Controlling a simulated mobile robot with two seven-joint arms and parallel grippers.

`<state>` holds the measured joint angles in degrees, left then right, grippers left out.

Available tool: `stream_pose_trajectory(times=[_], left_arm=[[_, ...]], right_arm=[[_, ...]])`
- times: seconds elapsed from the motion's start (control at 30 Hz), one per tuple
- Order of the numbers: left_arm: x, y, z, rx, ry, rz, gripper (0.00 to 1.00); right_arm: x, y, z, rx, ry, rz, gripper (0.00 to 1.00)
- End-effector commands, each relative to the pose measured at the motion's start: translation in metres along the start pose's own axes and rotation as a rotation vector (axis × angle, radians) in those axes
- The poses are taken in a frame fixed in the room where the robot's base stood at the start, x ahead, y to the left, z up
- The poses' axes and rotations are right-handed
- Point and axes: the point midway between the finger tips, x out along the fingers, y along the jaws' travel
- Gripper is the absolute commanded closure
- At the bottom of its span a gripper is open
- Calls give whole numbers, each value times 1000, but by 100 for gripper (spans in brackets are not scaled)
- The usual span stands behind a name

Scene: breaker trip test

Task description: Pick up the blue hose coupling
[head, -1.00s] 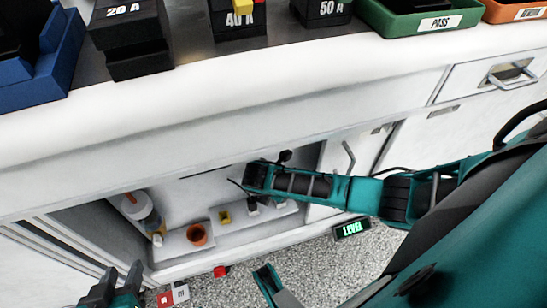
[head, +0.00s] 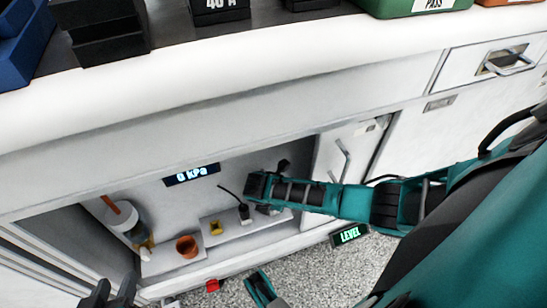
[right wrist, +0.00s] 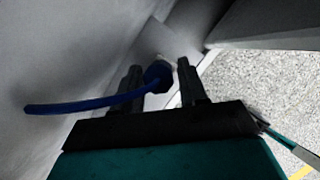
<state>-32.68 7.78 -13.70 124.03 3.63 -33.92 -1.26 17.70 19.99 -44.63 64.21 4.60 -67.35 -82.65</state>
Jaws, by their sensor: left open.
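The blue hose coupling (right wrist: 158,77) shows in the right wrist view, with its blue hose running off to the left. It lies between the two spread dark fingers of my right gripper (right wrist: 160,82), nearer the left finger; I cannot tell whether it touches. In the head view, a small dark coupling (head: 243,212) with a thin hose is at the white ledge inside the low cabinet, just below the end of my right arm. The right fingertips are not clear there. My left gripper (head: 112,292) is open and empty at the bottom left, partly cut off.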

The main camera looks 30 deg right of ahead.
Motion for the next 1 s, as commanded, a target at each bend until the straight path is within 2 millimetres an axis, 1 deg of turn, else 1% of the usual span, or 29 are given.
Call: stream_pose_trajectory(times=[0.03,0.07,0.4,0.77,1.0], left_arm=[[0,-1,0,0,1,-1,57],[0,-1,0,0,1,-2,57],[1,-2,2,0,-3,-5,57],[-1,-3,-1,0,-3,-7,57],[-9,-5,-12,1,-2,-15,57]], right_arm=[[0,0,0,0,0,0,62],[0,0,0,0,0,0,65],[0,0,0,0,0,0,97],[-3,-1,1,0,0,-1,97],[-17,-7,8,4,0,-3,97]])
